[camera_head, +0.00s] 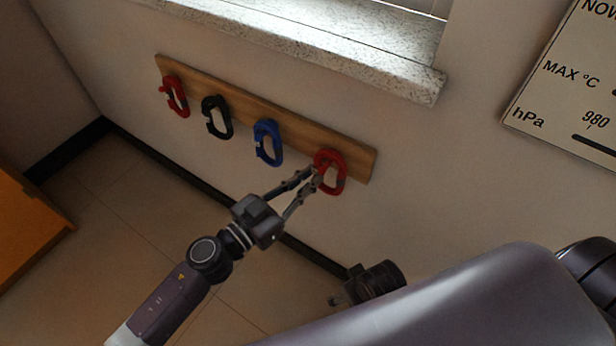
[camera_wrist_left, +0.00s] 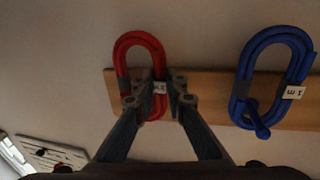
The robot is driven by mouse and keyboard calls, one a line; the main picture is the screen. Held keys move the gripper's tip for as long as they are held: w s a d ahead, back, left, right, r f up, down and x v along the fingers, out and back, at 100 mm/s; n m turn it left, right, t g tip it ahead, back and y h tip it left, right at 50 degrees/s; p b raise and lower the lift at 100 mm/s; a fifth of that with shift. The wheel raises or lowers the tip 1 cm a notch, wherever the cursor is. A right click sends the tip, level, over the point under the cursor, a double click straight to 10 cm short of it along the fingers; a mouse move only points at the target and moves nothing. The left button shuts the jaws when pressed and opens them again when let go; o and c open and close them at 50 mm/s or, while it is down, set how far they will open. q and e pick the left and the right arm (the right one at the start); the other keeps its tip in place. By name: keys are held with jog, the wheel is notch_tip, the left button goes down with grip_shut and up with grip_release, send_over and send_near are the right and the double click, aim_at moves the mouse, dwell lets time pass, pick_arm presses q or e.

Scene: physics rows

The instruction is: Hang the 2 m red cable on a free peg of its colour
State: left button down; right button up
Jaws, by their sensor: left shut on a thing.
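A red cable coil (camera_head: 330,172) is at the right end of the wooden peg board (camera_head: 212,83). My left gripper (camera_head: 317,176) is shut on its side. In the left wrist view the red cable (camera_wrist_left: 141,43) stands upright as an oval loop, between the fingers of the left gripper (camera_wrist_left: 160,92). Its white tag is partly covered by the fingers. It overlaps the board's end; I cannot tell whether a peg bears it. Another red coil (camera_head: 174,97) hangs at the board's far left. What looks like my right gripper (camera_head: 371,284) is low, its fingers unclear.
A black coil (camera_head: 217,118) and a blue coil (camera_head: 267,143) hang between the red ones. The blue coil (camera_wrist_left: 240,85) has a tag and shows a blue peg. A stone sill (camera_head: 330,52) juts out above. An orange cabinet (camera_head: 28,232) stands left.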

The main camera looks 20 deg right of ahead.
dwell(0.3)
pick_arm(q)
jog(key=c, duration=1.9)
grip_release()
